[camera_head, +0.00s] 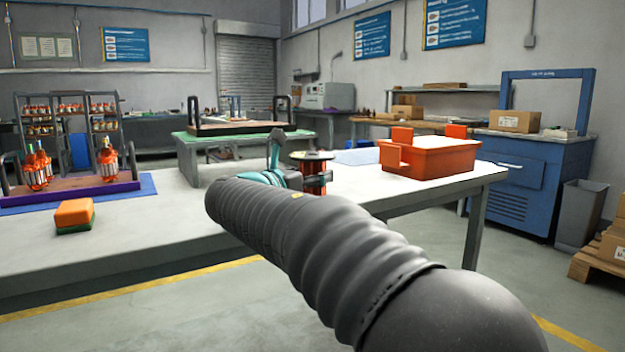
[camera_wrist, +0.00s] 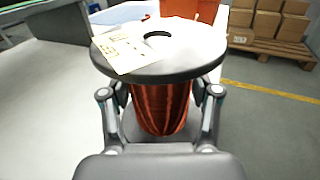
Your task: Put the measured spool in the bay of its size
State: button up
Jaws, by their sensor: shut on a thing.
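The spool (camera_wrist: 160,105) has red-brown copper winding under a wide grey top flange with a dark centre hole and a pale printed label. It stands upright between the fingers of my gripper (camera_wrist: 160,112), which is shut on it. In the head view the spool (camera_head: 315,176) shows beyond my arm, over or on the white table; I cannot tell if it touches. My gripper (camera_head: 285,172) is partly hidden there by the arm. No bay marked with a size can be made out.
An orange bin (camera_head: 440,160) with raised orange blocks stands right of the spool on the white table (camera_head: 150,245). An orange and green block (camera_head: 74,215) lies at left. Racks with small parts (camera_head: 70,125) and a handled tray (camera_head: 240,128) stand farther back.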

grip_shut()
jog(key=shift+r, duration=0.1)
